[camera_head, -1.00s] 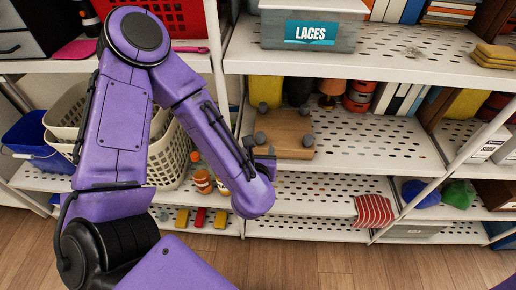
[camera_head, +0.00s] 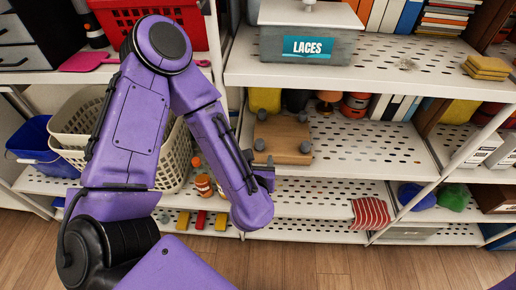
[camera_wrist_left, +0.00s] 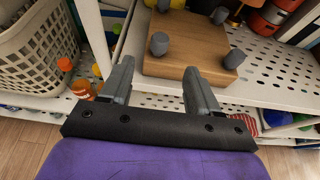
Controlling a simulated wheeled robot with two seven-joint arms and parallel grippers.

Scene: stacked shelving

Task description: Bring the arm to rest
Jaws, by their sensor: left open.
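My left arm (camera_head: 140,120) comes in from the left, bent at a raised elbow, with its forearm sloping down to the right. My left gripper (camera_head: 268,172) is partly hidden by its own wrist in the head view. In the left wrist view the two fingers (camera_wrist_left: 160,80) are apart with nothing between them. They point toward a wooden board with grey pegs (camera_head: 283,140), which lies on the middle shelf. The board also shows in the left wrist view (camera_wrist_left: 185,65), just beyond the fingertips. Whether they touch it, I cannot tell. My right gripper is not in view.
Shelving (camera_head: 365,150) fills the view, with a grey LACES box (camera_head: 345,50) on the shelf above the board. A pale basket (camera_head: 178,160) and a blue bucket (camera_head: 32,142) stand at left.

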